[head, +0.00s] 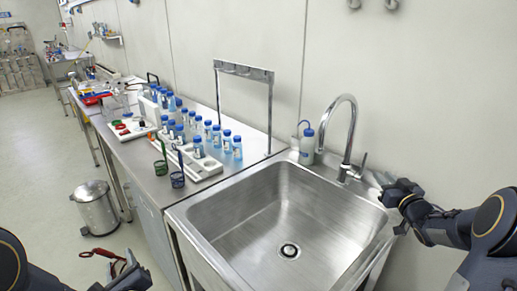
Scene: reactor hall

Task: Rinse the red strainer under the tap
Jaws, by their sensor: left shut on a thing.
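My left gripper (121,266) is low at the bottom left, in front of the counter and over the floor. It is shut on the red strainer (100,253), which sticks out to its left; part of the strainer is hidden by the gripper. The steel tap (350,125) stands behind the sink (232,203), its spout curving over the basin. Its lever (363,163) is on the right side of its base. My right gripper (392,192) is at the sink's right back corner, beside the lever and apart from it. Its finger gap is not clear. No water shows from the spout.
On the counter left of the sink stand a green strainer (160,165), a dark blue strainer (178,178) and white racks with several blue-capped bottles (237,148). A wash bottle (307,145) stands behind the sink. A pedal bin (98,213) is on the floor. The basin is empty.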

